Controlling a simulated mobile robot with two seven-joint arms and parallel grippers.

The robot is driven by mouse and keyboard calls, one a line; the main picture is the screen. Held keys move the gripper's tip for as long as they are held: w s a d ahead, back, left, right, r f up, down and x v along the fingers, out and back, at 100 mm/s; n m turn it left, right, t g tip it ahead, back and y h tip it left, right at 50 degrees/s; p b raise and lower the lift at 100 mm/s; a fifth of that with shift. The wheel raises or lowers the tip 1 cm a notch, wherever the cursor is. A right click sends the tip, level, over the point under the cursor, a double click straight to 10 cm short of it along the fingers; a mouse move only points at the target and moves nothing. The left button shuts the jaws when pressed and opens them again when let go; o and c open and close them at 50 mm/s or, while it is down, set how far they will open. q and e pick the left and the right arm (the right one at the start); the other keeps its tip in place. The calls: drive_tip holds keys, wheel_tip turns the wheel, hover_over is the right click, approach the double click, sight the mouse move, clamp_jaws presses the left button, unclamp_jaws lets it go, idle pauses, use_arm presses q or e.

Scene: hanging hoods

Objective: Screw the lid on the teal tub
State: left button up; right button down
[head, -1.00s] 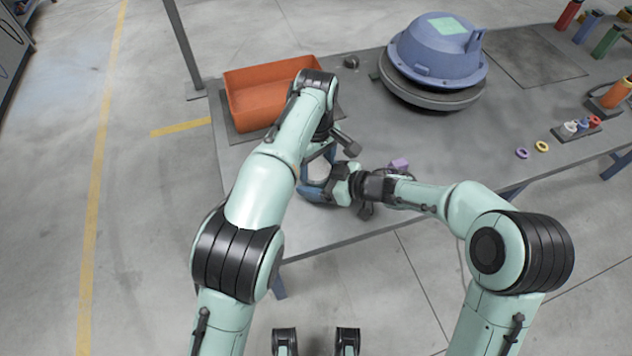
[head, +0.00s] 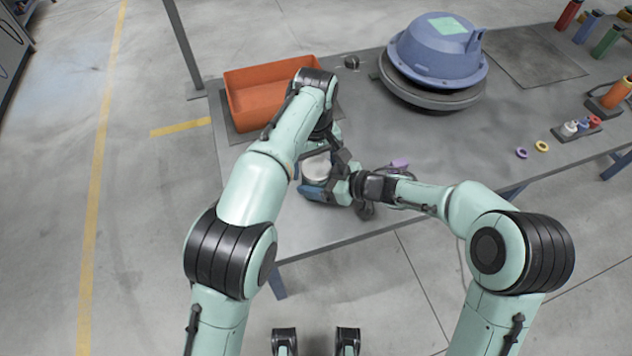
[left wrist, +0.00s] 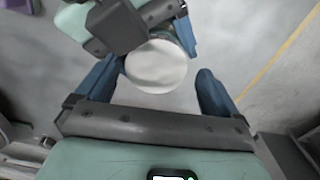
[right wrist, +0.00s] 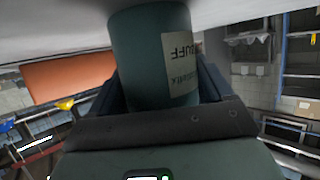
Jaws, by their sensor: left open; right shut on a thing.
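The teal tub (right wrist: 145,55) stands upside down in the right wrist view, its label inverted, and its base meets the pale surface at the top. My right gripper (right wrist: 158,85) is shut on the tub's sides. A pale round disc, apparently the lid (left wrist: 156,66), shows at the tub in the left wrist view, and in the head view (head: 316,168). My left gripper (left wrist: 162,88) is open, its blue fingers either side of the disc and apart from it. The right gripper's body covers the disc's upper left edge. The joint between lid and tub is hidden.
An orange bin (head: 258,108) stands behind my left arm. A large blue housing (head: 437,55) sits farther back on the grey table (head: 330,225). A purple item (head: 399,164) lies by my right wrist. Small rings (head: 542,146) lie at the right.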

use_arm(q)
wheel_tip(320, 180, up, 4)
drive_tip(key=shift+d+r, duration=0.15)
drive_tip(key=shift+r, duration=0.05)
drive_tip(key=shift+c, duration=0.4)
drive_tip(key=shift+r, duration=0.3)
drive_tip(key=shift+r+n, duration=1.4)
drive_tip(key=shift+n, duration=0.2)
drive_tip(key=shift+f, duration=4)
